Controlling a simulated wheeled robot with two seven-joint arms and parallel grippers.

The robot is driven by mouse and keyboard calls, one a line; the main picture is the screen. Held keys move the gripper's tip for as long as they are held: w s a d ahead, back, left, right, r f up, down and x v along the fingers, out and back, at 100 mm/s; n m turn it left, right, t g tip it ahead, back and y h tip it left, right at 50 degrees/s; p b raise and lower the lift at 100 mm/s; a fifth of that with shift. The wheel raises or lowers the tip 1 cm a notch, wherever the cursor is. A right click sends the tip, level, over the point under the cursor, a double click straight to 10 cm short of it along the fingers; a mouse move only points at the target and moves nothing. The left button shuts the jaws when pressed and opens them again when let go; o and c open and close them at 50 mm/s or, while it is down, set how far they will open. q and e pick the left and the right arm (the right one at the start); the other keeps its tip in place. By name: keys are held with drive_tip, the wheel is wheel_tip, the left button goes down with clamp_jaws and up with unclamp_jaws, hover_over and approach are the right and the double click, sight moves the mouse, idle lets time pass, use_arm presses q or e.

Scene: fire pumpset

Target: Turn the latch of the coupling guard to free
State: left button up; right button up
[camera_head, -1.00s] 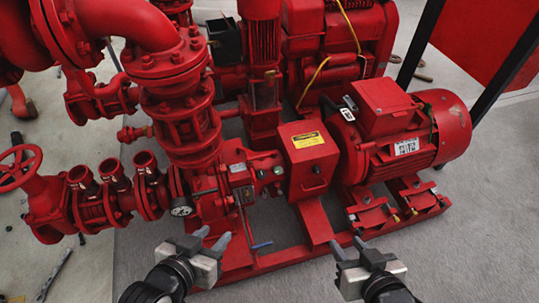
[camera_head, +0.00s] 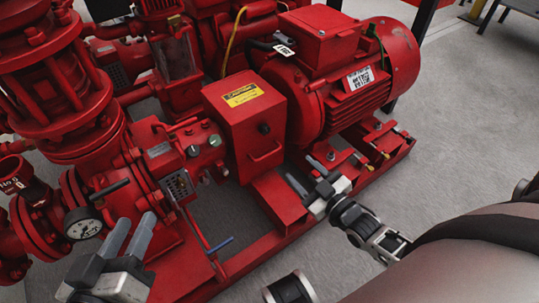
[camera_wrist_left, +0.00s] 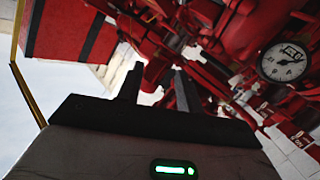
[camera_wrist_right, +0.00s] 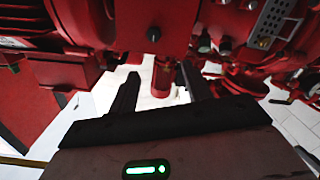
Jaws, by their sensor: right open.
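The coupling guard (camera_head: 245,118) is a red box with a yellow caution label, in the middle of the head view. A small black knob (camera_head: 264,128), which looks like its latch, sits on the front face above a red handle (camera_head: 265,155). The knob also shows in the right wrist view (camera_wrist_right: 154,34), beyond the fingertips. My right gripper (camera_head: 305,175) is open and empty, below and right of the guard, apart from the knob. My left gripper (camera_head: 131,232) is open and empty, near the pump at lower left, away from the guard.
The red motor (camera_head: 340,70) stands right of the guard. The pump with a pressure gauge (camera_head: 83,224) is on the left. A blue-handled lever (camera_head: 220,244) sticks out near the red base frame.

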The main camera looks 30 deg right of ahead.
drive_tip(key=d+f, duration=0.1)
drive_tip(key=b, duration=0.4)
approach(266, 131)
drive_tip(key=w, duration=0.3)
drive_tip(key=w+b, duration=0.1)
drive_tip(key=w, duration=0.1)
drive_tip(key=w+a+b, duration=0.1)
drive_tip(key=w, duration=0.1)
drive_tip(key=shift+w+f, duration=0.15)
drive_tip(key=shift+f, duration=0.2)
use_arm(q)
drive_tip(key=shift+w+r+m+t+h, duration=0.35)
drive_tip(key=shift+r+t+h, duration=0.1)
drive_tip(key=shift+r+t, duration=0.4)
drive_tip(key=shift+w+r+m+t+h, duration=0.4)
drive_tip(key=shift+r+t+h, duration=0.15)
drive_tip(key=shift+r, duration=0.35)
drive_tip(key=shift+w+r+m+t+h, duration=0.35)
drive_tip(key=shift+r+t+h, duration=0.05)
drive_tip(key=shift+r+t, duration=0.45)
use_arm(e)
drive_tip(key=shift+w+a+r, duration=0.1)
drive_tip(key=shift+w+a, duration=0.05)
drive_tip(key=shift+w, duration=0.35)
use_arm(q)
drive_tip(key=shift+g, duration=0.25)
use_arm(e)
drive_tip(key=c, duration=1)
